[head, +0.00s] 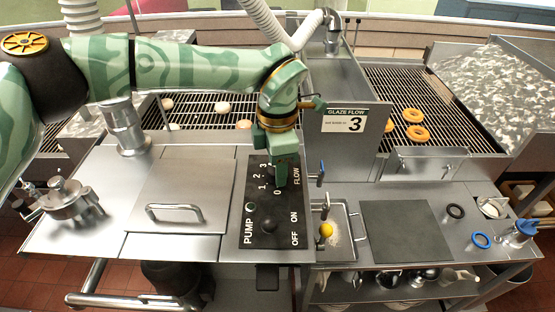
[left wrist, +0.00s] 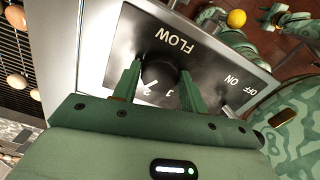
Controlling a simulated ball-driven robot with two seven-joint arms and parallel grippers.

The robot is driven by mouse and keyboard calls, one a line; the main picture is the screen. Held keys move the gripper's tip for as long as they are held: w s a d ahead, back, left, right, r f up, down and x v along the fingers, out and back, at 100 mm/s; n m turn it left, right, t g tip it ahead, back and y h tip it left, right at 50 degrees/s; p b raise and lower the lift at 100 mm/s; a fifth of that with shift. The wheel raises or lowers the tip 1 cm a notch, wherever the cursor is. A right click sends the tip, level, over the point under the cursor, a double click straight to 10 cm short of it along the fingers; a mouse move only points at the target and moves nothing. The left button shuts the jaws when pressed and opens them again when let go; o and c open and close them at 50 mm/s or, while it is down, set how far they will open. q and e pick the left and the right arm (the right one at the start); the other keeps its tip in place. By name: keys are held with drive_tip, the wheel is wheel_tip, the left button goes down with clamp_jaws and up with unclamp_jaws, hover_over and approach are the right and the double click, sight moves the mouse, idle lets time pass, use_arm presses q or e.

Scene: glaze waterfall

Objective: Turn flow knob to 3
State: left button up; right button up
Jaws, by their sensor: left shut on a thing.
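The black control panel (head: 262,213) carries a FLOW scale with 0, 1, 2 and 3 and a PUMP switch (head: 269,227) between OFF and ON. My left gripper (head: 280,174) reaches down onto the FLOW end and hides most of the knob in the head view. In the left wrist view the round black flow knob (left wrist: 160,72) sits between the two green fingers of my left gripper (left wrist: 158,88), which is shut on it. A white mark shows on the knob near the 2, but its exact setting is hard to read.
A sign (head: 345,121) reads GLAZE FLOW with a large 3. A lidded steel hatch (head: 180,190) lies left of the panel. Doughnuts (head: 417,133) lie on the wire racks behind.

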use_arm(q)
drive_tip(key=shift+r+m, duration=0.1)
drive_tip(key=shift+m, duration=1)
drive_tip(key=shift+p, duration=0.3)
drive_tip(key=o, duration=1)
drive_tip(key=shift+c, duration=0.2)
wheel_tip(320, 180, up, 16)
drive_tip(key=shift+r, duration=0.15)
